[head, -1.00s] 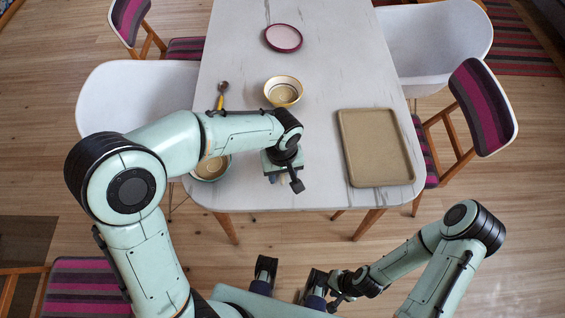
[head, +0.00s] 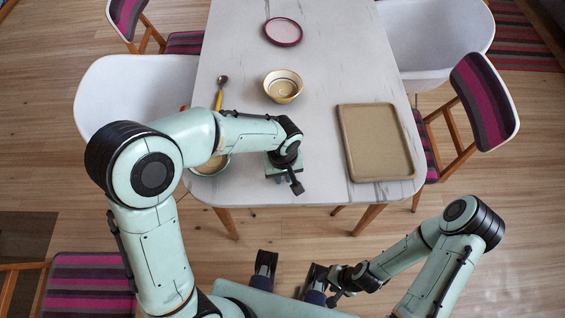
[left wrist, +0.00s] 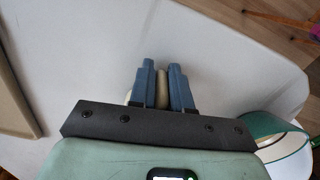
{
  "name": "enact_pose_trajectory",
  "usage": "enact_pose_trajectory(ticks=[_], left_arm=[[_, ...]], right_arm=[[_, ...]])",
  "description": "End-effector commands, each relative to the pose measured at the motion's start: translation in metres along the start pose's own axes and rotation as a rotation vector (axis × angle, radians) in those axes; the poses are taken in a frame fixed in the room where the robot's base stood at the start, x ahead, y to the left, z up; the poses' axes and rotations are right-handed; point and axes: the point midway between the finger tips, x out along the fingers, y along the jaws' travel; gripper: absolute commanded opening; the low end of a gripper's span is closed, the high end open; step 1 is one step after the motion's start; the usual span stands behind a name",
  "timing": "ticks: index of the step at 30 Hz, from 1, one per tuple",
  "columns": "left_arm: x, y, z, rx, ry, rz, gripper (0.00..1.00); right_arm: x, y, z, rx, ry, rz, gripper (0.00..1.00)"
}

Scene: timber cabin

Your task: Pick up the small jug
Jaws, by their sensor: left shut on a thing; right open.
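My left gripper (head: 285,180) is over the near end of the white table and points down. In the left wrist view its blue fingers (left wrist: 161,88) are shut on a small beige thing, the small jug (left wrist: 162,90), with only a pale strip showing between them. In the head view the jug is mostly hidden under the gripper and wrist; I cannot tell whether it touches the table. My right gripper (head: 291,270) is open and empty, off the table at the bottom of the head view.
On the table (head: 240,190) are a beige tray (head: 375,142) at right, a yellow-rimmed bowl (head: 283,86), a pink plate (head: 283,32) and a spoon (head: 220,93). A green-rimmed bowl (left wrist: 284,130) stands near the left gripper, partly hidden by my arm. Chairs flank the table.

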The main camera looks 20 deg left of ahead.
Motion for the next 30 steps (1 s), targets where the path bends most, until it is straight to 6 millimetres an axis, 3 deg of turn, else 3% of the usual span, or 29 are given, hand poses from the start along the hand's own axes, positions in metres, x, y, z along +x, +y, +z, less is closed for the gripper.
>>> enact_pose_trajectory(ticks=[14, 30], left_arm=[[-0.015, 0.001, -0.001, 0.000, 0.003, 0.003, 0.00], [-0.073, 0.001, -0.001, 0.001, 0.004, 0.004, 0.00]], right_arm=[[-0.002, -0.001, 0.000, 0.000, 0.000, 0.000, 0.43], [-0.010, -0.004, 0.000, -0.001, 0.003, -0.001, 0.43]])
